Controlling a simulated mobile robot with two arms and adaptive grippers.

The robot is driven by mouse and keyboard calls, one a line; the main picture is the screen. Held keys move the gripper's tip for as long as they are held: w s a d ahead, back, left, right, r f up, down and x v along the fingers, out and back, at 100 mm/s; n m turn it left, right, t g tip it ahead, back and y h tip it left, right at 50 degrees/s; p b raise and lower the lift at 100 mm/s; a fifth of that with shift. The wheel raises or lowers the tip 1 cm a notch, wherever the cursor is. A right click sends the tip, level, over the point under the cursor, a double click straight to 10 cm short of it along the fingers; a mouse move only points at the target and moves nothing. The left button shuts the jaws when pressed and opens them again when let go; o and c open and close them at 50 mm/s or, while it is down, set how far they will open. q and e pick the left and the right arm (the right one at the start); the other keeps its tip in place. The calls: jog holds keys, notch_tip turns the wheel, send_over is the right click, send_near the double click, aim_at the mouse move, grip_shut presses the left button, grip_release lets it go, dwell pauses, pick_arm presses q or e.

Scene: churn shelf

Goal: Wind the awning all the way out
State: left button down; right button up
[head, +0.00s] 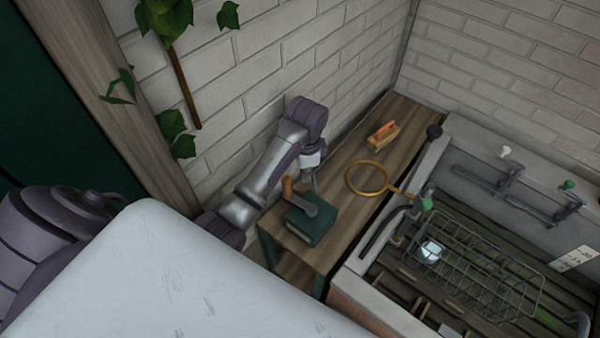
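A dark green box (311,220) with a grey crank arm (310,202) on top stands at the near end of a narrow wooden bench. A wooden knob (287,187) stands up at the crank's left end. My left gripper (312,184) hangs from the bent wrist just above and behind the box, close to the crank. It is small and partly covered, so I cannot tell whether its fingers are open or touch the crank. The awning is not in view. My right gripper is not in view.
On the wooden bench (345,225) are an orange-topped brush (383,135) and a brass ring with a handle (367,178). A stone sink (350,289) with taps and a wire rack (470,262) is at right. A brick wall (240,100) and a vine (180,60) stand behind my arm.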

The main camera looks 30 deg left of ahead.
pick_arm(q)
jog(key=w+d, duration=0.1)
jog(key=d, duration=0.5)
jog(key=shift+w, duration=0.25)
jog(key=c, duration=1.4)
grip_release()
jog(key=shift+f, duration=0.1)
